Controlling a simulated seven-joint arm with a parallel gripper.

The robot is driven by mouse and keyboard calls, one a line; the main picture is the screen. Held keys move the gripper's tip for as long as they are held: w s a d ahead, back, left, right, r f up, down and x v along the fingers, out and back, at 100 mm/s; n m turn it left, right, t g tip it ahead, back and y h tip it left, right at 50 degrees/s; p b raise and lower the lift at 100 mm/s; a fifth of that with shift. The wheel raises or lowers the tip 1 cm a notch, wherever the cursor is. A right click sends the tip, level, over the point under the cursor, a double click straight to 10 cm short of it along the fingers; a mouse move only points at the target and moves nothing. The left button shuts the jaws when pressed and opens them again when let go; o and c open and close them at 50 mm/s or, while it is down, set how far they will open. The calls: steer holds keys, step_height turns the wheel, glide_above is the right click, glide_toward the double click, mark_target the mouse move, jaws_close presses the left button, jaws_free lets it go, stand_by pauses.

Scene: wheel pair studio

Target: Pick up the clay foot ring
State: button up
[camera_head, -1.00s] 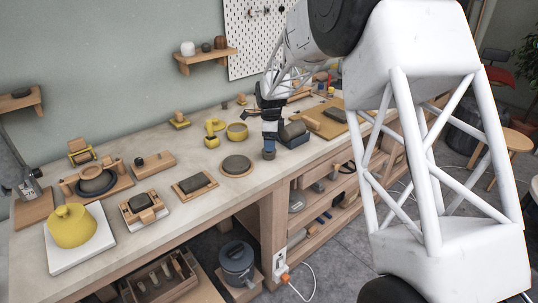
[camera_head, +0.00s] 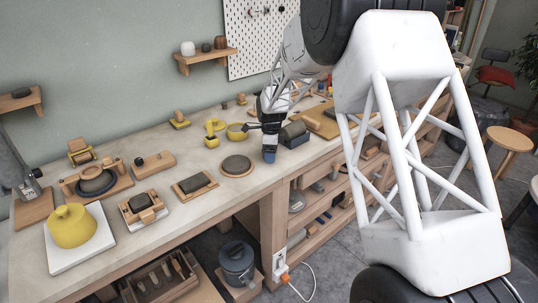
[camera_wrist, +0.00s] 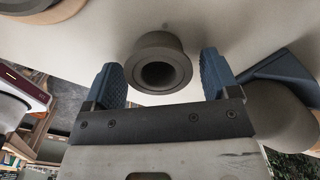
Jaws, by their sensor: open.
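The clay foot ring (camera_wrist: 160,60) is a dark grey, flared ring with a round opening, seen in the wrist view between my fingers. My gripper (camera_wrist: 161,68) is open, with one blue ridged finger on each side of the ring. A gap shows between the ring and each finger. In the head view my gripper (camera_head: 269,155) is low over the front edge of the workbench (camera_head: 225,187). There its fingers hide most or all of the ring.
A dark blue cradle (camera_head: 296,141) with a grey clay roll (camera_head: 293,130) stands close right of my gripper. A round clay slab on a board (camera_head: 237,166) lies to the left.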

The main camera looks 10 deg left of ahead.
steer(key=shift+f, duration=0.1)
stand_by(0.5)
steer(key=c, duration=1)
steer(key=shift+r, duration=0.65)
steer(key=shift+s+d+r, duration=0.1)
steer(key=shift+s+r, duration=0.1)
steer(key=shift+r, duration=0.4)
steer(key=shift+s+r, duration=0.15)
steer(key=shift+r, duration=0.4)
steer(key=s+d, duration=0.1)
steer(key=s, duration=0.4)
steer(key=s+d+r, duration=0.1)
steer(key=s+d, duration=0.1)
steer(key=s, duration=0.2)
steer(key=s+d, duration=0.1)
steer(key=s, duration=0.4)
steer(key=shift+s+d+r, duration=0.2)
steer(key=shift+s+d, duration=0.05)
steer(key=shift+s, duration=0.1)
